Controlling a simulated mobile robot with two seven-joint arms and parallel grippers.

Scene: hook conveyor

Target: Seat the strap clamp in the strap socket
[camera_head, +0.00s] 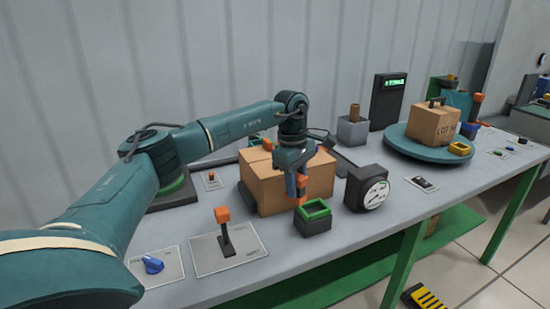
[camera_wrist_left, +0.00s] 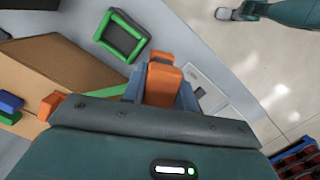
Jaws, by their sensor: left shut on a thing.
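My left gripper (camera_head: 297,190) is shut on the strap clamp, an orange piece (camera_wrist_left: 162,82) that shows between the fingers in the wrist view. In the head view the gripper points down in front of the cardboard box, and the orange part (camera_head: 295,201) shows low at its fingers. A dark block with a bright green rim and an open top, which looks like the strap socket (camera_head: 314,217), stands just right of the gripper. It also shows in the wrist view (camera_wrist_left: 122,36), apart from the clamp. A teal arm with a grey end (camera_wrist_left: 224,13), likely my right gripper, shows small there.
The cardboard box (camera_head: 262,186) is close behind and left of the gripper. A black dial unit (camera_head: 367,188) stands right of the socket. An orange-topped lever (camera_head: 225,236) stands at the front left. A round turntable (camera_head: 399,145) carries another box. Bare bench lies around the socket.

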